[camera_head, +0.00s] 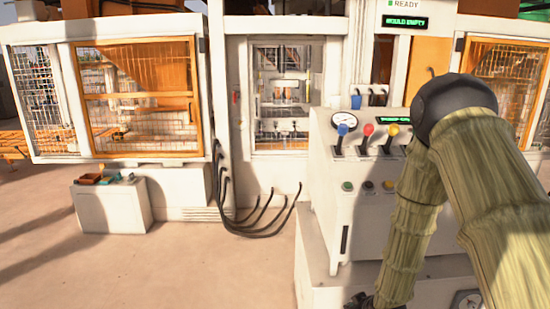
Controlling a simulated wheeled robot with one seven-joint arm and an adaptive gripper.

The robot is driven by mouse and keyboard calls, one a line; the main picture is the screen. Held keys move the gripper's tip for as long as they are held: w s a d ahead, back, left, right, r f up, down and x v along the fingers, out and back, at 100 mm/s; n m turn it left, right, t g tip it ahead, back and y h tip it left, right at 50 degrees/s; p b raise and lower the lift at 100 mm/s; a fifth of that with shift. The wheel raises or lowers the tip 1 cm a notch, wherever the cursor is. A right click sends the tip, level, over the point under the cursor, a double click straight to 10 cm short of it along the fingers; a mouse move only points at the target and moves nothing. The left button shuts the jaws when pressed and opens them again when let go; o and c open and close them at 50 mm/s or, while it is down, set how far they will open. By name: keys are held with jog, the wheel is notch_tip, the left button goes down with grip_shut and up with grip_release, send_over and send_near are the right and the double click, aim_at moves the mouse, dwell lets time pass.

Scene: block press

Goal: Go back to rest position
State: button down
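My arm comes in from the right edge, bends at a dark round elbow joint and runs down in front of the control console (345,200). My gripper (360,301) shows only as a small dark piece at the bottom edge, low beside the console's base. Its fingers are mostly cut off, so I cannot tell whether it is open or shut. It is apart from the levers. The console carries a blue lever (342,130), a red lever (367,131) and a yellow lever (392,131).
The press (285,100) stands behind, with mesh guards at both sides. A green display (405,22) reads MOULD EMPTY. Black cables (250,225) loop over the floor left of the console. A white box (112,207) stands at left. The left foreground floor (150,275) is clear.

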jog(key=s+f+m+g, duration=0.2)
jog(key=s+f, duration=0.5)
jog(key=s, duration=0.3)
jog(key=s+f+m+g, duration=0.1)
jog(key=s+f+g, duration=0.1)
jog(key=s+f, duration=0.7)
jog(key=s+f+m+g, duration=0.1)
jog(key=s, duration=1)
jog(key=s+a+f+m+g+h, duration=0.1)
jog(key=s+m+g, duration=0.1)
jog(key=s, duration=0.9)
jog(key=shift+f+g+b, duration=0.3)
jog(key=shift+b, duration=0.05)
